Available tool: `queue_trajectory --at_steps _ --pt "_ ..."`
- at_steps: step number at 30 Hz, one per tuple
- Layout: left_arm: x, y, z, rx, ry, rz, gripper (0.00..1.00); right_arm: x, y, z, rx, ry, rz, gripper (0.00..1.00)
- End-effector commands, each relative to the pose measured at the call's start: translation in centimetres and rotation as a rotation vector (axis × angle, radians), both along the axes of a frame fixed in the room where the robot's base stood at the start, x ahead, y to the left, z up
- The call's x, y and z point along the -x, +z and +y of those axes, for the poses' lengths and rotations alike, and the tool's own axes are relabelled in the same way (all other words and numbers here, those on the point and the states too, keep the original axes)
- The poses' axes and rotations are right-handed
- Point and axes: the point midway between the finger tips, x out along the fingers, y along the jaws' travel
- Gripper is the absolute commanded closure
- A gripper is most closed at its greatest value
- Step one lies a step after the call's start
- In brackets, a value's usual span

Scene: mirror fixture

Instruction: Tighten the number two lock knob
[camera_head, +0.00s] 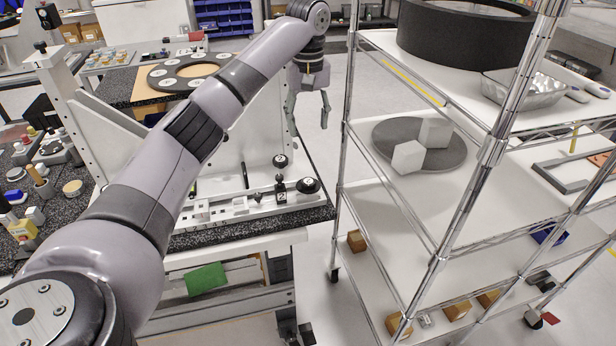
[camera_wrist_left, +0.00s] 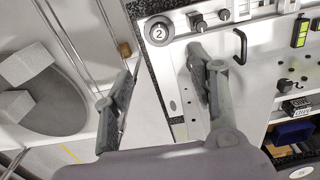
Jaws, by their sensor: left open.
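The number two lock knob (camera_wrist_left: 158,31) is a round dark knob with a white disc marked 2, at the corner of the pale fixture plate (camera_wrist_left: 180,90). In the head view, the black knob (camera_head: 308,185) at the plate's right end appears to be the same one. My left gripper (camera_head: 308,126) is open and empty, fingers pointing down, above the fixture's right end and apart from the knob. In the left wrist view, the knob lies beyond the fingertips (camera_wrist_left: 161,62), towards the top.
Another black knob (camera_head: 280,160) stands farther back. Small knobs (camera_wrist_left: 197,20) and a black handle (camera_wrist_left: 240,45) are on the plate. A wire shelf rack (camera_head: 345,150) stands close on the right, holding a grey disc (camera_head: 385,135) with two blocks. A narrow floor gap separates table and rack.

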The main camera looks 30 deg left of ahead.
Motion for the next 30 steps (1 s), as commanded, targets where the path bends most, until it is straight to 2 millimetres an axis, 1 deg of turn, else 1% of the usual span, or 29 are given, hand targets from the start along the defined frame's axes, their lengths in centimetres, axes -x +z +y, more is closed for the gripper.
queue_trajectory --at_steps 2,5,7,8,18,24,30 --pt "0.0 -0.5 0.1 0.002 0.005 0.003 0.47 0.0 -0.1 0.0 0.000 0.000 -0.002 0.70" --pt "0.0 -1.9 0.0 0.002 0.003 0.003 0.47 0.0 -0.2 0.0 0.000 0.000 -0.001 0.70" --pt "0.1 -3.2 0.0 0.001 0.002 0.005 0.47 0.0 -0.2 0.0 0.000 0.000 -0.001 0.70" --pt "0.1 -3.6 0.1 0.000 0.002 0.006 0.47 0.0 0.2 0.0 0.000 0.000 -0.001 0.70" --pt "0.1 -11.0 0.0 -0.001 0.000 0.004 0.47 0.0 1.9 0.0 0.000 0.000 0.000 0.70" --pt "0.1 -14.7 0.0 -0.001 0.000 0.003 0.47 0.0 2.7 0.0 0.000 0.000 0.000 0.70" --pt "0.0 -16.8 0.0 0.000 0.000 0.000 0.47 0.0 3.0 0.0 0.000 0.000 0.000 0.70"
